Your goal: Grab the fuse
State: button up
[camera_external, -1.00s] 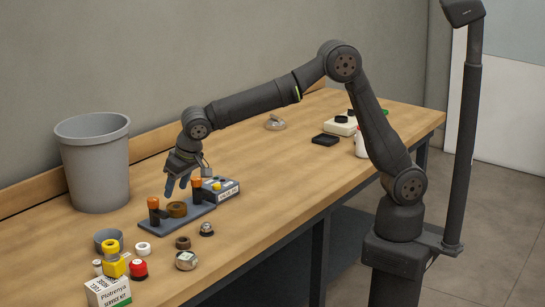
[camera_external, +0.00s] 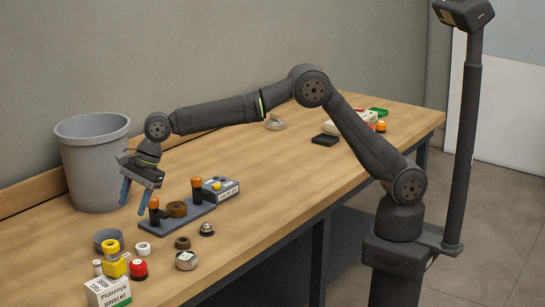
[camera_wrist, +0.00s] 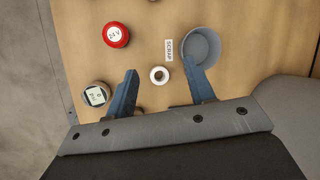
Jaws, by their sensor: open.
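I cannot tell for sure which thing is the fuse. A small pale cylinder (camera_external: 97,267) stands beside the yellow block (camera_external: 114,264) in the external view and may be it, but it is too small to identify. My gripper (camera_external: 134,200) is open and empty, above the table to the left of the pump fixture (camera_external: 182,219). In the wrist view the fingers (camera_wrist: 160,70) are apart, with a white ring (camera_wrist: 159,76) showing between them, below the gripper and not held. The pale cylinder is not seen in the wrist view.
A grey bowl (camera_external: 108,238), red 24V part (camera_external: 139,269), brown ring (camera_external: 183,243) and round gauge (camera_external: 187,261) stand near the front left. A service kit box (camera_external: 108,291) is at the corner. A tall grey bin (camera_external: 93,165) stands behind my gripper. The table's middle is clear.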

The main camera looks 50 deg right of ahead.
jog(key=a+m+y, duration=0.1)
jog(key=a+m, duration=0.3)
jog(key=m, duration=0.1)
send_near(98, 268)
jog(key=shift+g, duration=0.3)
jog(key=w+f, duration=0.2)
jog(key=f, duration=0.1)
jog(key=shift+w+d+f, duration=0.1)
jog(key=shift+d+f, duration=0.1)
jog(key=shift+f, duration=0.15)
jog(key=shift+a+r+x, duration=0.1)
jog(key=shift+a+x, duration=0.05)
jog(key=shift+x, duration=0.75)
jog(key=shift+a+r+x, duration=0.1)
jog(key=shift+a+x, duration=0.05)
jog(key=shift+x, duration=0.75)
jog(key=shift+a+r+x, duration=0.1)
jog(key=shift+a+x, duration=0.05)
jog(key=shift+x, duration=0.8)
jog(key=c, duration=1.1)
